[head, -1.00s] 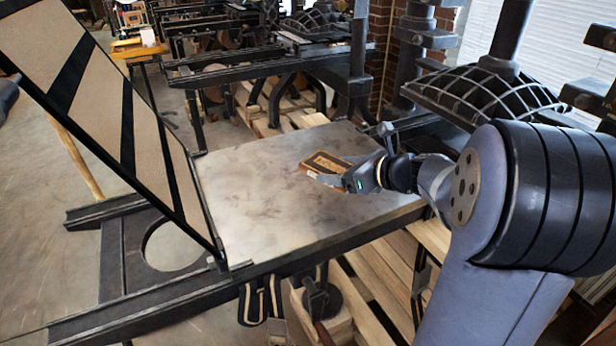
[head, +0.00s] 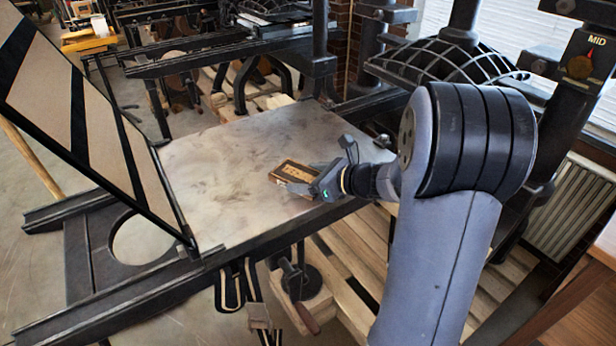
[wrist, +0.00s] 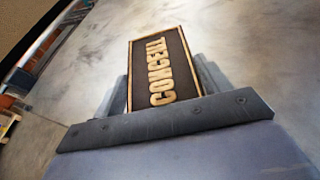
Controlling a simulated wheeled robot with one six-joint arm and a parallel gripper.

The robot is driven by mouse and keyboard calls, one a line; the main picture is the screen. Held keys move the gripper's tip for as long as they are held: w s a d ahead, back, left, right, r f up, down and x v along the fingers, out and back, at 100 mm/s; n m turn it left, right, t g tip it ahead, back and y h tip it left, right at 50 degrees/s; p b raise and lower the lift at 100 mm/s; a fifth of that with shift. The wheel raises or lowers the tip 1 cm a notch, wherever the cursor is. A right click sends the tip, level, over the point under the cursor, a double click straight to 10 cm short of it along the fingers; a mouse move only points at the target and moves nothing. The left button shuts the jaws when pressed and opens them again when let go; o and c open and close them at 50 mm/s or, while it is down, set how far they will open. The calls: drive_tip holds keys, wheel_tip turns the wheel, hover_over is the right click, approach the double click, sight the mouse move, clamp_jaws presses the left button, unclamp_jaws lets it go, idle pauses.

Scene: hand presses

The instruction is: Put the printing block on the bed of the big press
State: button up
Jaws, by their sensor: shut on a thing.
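The printing block (head: 296,174), dark with a pale rim and raised pale letters, is in my gripper (head: 312,184). My gripper is shut on it, with a finger along each side. In the wrist view the block (wrist: 160,72) lies face up between the fingers (wrist: 165,95), its letters running along its length. The block is over the right part of the big press's bed (head: 215,185), a flat, grey, stained plate. I cannot tell whether it touches the bed. Its near end is hidden by my gripper.
The raised frame (head: 85,115) with pale panels and dark bars stands tilted at the bed's left edge. Rails (head: 100,310) run along the front. A dark press upright (head: 320,50) rises behind the bed. The bed's left and middle are bare.

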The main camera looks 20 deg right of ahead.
drive_tip(key=o, duration=1.2)
drive_tip(key=shift+r, duration=0.1)
drive_tip(key=p+v, duration=0.1)
drive_tip(key=v, duration=1.1)
